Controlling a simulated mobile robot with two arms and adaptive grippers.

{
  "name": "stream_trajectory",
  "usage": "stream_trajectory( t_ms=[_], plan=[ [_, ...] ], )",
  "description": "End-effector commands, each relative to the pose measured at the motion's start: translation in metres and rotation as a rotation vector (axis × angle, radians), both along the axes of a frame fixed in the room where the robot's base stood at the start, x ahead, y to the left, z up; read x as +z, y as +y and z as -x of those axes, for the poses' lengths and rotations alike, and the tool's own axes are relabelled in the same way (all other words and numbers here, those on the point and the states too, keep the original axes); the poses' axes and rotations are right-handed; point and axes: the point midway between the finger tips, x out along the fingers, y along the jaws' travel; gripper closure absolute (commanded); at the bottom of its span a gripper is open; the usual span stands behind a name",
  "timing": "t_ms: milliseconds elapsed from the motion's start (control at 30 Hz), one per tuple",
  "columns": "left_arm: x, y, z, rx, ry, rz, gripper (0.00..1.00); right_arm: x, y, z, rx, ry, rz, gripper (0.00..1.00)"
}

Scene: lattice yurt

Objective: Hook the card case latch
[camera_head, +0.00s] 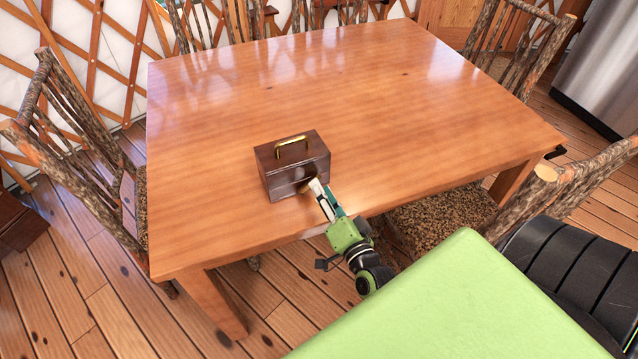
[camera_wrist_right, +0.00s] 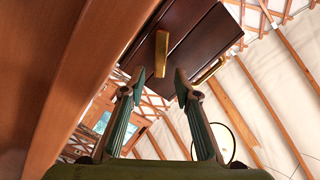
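The card case (camera_head: 283,178) is a dark brown wooden box with a brass handle (camera_head: 292,145) on its lid. It stands upright near the table's front edge, and its lid looks down. My right gripper (camera_head: 311,187) is at the front face of the case and partly hides it. In the right wrist view, the two fingers of my right gripper (camera_wrist_right: 160,76) are apart with nothing between them. A brass latch piece (camera_wrist_right: 162,52) on the front of the case (camera_wrist_right: 190,40) shows just beyond the fingertips. I cannot tell whether it is hooked. My left gripper is not in view.
The wooden table (camera_head: 420,110) is otherwise bare, with free room behind and beside the case. Log chairs stand around it, one (camera_head: 440,208) close to the right of my right arm. The table's edge (camera_wrist_right: 85,70) runs along the left in the wrist view.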

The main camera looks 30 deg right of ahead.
Motion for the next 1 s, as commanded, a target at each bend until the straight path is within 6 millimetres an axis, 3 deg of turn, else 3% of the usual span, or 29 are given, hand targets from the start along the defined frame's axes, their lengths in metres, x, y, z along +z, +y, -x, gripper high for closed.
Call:
stream_trajectory(
  t_ms=[200, 567, 667, 700, 1000],
  plan=[
    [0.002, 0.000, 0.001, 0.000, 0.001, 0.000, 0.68, 0.000, -0.004, -0.022, 0.000, 0.000, 0.000, 0.71],
    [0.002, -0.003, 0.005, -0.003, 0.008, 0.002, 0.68, -0.001, -0.005, -0.025, 0.000, 0.002, 0.001, 0.71],
    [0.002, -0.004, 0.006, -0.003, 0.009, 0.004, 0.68, -0.001, -0.005, -0.025, 0.000, 0.002, 0.001, 0.97],
    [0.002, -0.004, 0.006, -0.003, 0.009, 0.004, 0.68, -0.001, -0.005, -0.025, 0.000, 0.002, 0.001, 1.00],
    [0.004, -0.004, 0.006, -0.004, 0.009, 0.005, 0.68, 0.000, -0.004, -0.025, 0.000, 0.004, 0.015, 1.00]
  ],
)
